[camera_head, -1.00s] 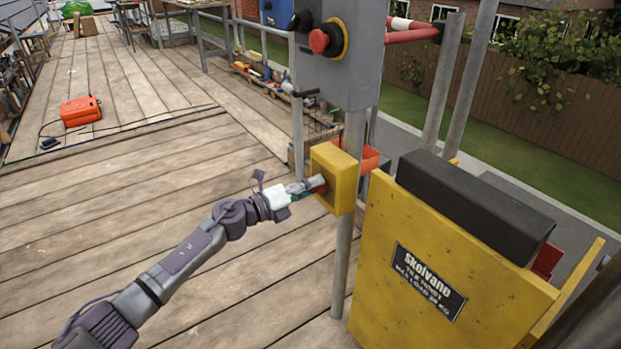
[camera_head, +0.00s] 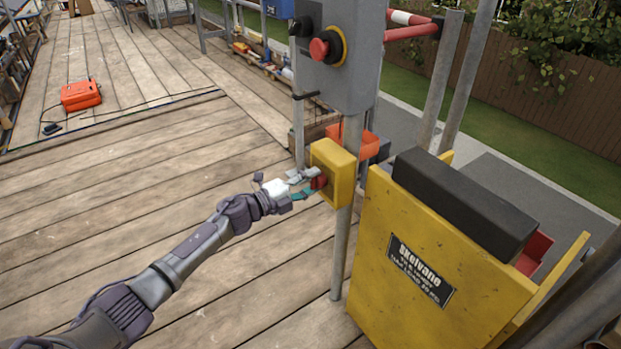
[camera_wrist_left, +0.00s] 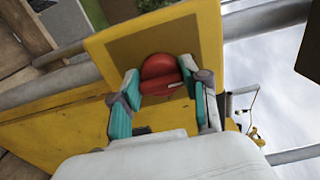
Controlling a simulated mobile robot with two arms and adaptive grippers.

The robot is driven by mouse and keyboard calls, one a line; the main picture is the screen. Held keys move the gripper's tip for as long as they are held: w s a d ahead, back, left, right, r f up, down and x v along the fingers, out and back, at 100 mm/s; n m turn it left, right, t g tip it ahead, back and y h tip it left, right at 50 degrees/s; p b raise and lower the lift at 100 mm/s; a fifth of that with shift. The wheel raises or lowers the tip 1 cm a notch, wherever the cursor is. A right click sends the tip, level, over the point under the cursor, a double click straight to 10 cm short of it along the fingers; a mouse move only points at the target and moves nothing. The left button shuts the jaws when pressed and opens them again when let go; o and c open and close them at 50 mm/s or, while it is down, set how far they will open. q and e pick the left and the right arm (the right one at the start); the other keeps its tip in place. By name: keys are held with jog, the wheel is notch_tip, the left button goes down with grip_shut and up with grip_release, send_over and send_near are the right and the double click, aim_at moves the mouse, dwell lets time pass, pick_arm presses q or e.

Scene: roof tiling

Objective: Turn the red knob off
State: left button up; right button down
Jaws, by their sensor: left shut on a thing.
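The red knob (camera_head: 319,182) sits on the front face of a yellow box (camera_head: 341,166) fixed to a grey post. In the left wrist view the knob (camera_wrist_left: 161,72) is round with a raised grip bar across it, which lies nearly level and slightly tilted in that picture. My left gripper (camera_head: 308,182) is at the knob, with one teal-padded finger on each side of its grip. In the wrist view the gripper (camera_wrist_left: 166,84) is shut on the knob. The finger tips partly cover its sides. My right gripper is in neither view.
A grey control box (camera_head: 345,70) with a red button (camera_head: 323,48) is above the yellow box. A yellow tile hoist (camera_head: 400,240) with a black pad stands to the right.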

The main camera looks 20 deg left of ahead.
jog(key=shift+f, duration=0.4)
pick_arm(q)
jog(key=o, duration=1.1)
jog(key=shift+a, duration=0.1)
jog(key=v, duration=1.2)
jog(key=shift+f, duration=0.1)
